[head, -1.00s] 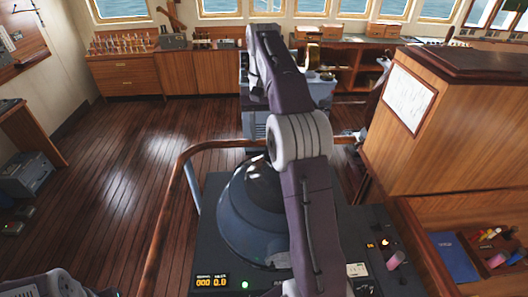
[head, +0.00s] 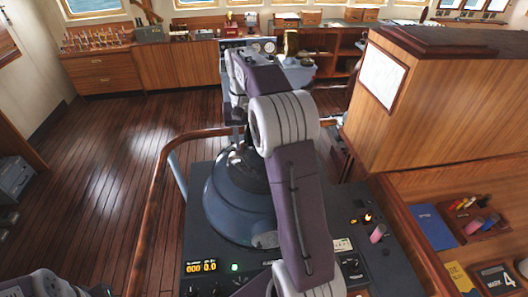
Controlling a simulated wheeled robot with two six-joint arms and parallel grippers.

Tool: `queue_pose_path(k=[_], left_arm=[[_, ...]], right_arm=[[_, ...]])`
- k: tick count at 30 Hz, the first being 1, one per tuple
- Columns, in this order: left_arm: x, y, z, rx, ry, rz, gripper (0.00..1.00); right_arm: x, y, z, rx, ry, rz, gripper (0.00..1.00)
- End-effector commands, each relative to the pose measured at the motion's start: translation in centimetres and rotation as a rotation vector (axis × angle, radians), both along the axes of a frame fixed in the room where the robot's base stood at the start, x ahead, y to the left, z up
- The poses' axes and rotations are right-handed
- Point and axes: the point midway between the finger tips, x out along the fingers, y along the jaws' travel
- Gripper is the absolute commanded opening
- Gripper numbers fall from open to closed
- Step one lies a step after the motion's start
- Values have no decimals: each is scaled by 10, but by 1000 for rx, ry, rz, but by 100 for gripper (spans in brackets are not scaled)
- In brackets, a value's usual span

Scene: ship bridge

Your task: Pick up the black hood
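The black hood (head: 228,172) sits on the round blue-grey housing of the console (head: 196,243), in the middle of the head view. My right arm passes in front of its right side and hides part of it. My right gripper (head: 238,142) points down at the hood's top, from behind the bent forearm. Its fingers are small, dark and partly hidden, so I cannot tell whether they are open or touch the hood. My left arm shows only as a piece at the bottom left corner; its gripper is out of view.
A wooden handrail (head: 152,215) curves around the console's left and far sides. A wooden cabinet (head: 440,110) stands close on the right. A desk there holds a blue book (head: 432,226) and a calendar (head: 497,280). The plank floor (head: 110,150) at left is clear.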

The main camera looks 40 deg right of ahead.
Motion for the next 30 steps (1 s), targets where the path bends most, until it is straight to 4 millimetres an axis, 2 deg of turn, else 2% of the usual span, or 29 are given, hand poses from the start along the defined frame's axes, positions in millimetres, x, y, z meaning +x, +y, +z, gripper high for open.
queue_pose_path(k=[3,4,7,8,30], left_arm=[[0,0,0,0,0,0,36],[0,0,0,0,0,0,36],[0,0,0,0,0,0,36],[0,0,0,0,0,0,36],[0,0,-1,0,0,0,36]], right_arm=[[0,0,0,0,0,0,37],[0,0,0,0,0,0,32],[0,0,0,0,0,0,4],[0,0,0,0,0,0,0],[-1,0,-2,1,8,1,0]])
